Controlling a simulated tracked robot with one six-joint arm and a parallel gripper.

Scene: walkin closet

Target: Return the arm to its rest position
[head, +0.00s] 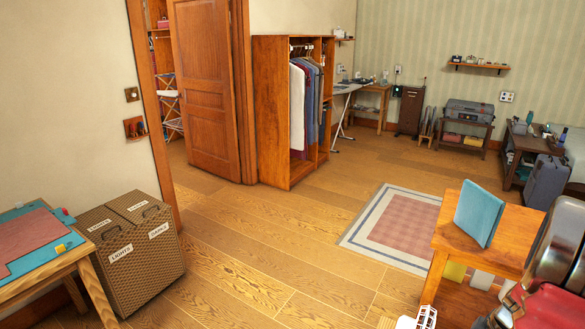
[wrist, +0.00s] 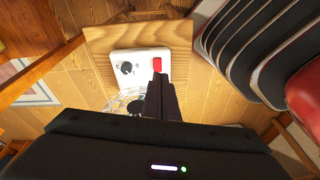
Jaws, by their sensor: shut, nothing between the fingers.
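My gripper (wrist: 160,78) shows in the wrist view, with its dark fingers together and nothing held between them. It is over or close to a white device (wrist: 127,62) with a black knob and a red switch. The fingertips appear beside the red switch (wrist: 157,65); I cannot tell whether they touch it. The device is on a light wooden board (wrist: 100,48). A clear, glass-like item partly shows beside the fingers, mostly hidden by my gripper. I cannot make out my gripper in the head view.
In the head view, a wooden table (head: 480,228) with a blue panel (head: 479,213) stands at right. Open floor (head: 250,235) and a rug (head: 385,228) lie between.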

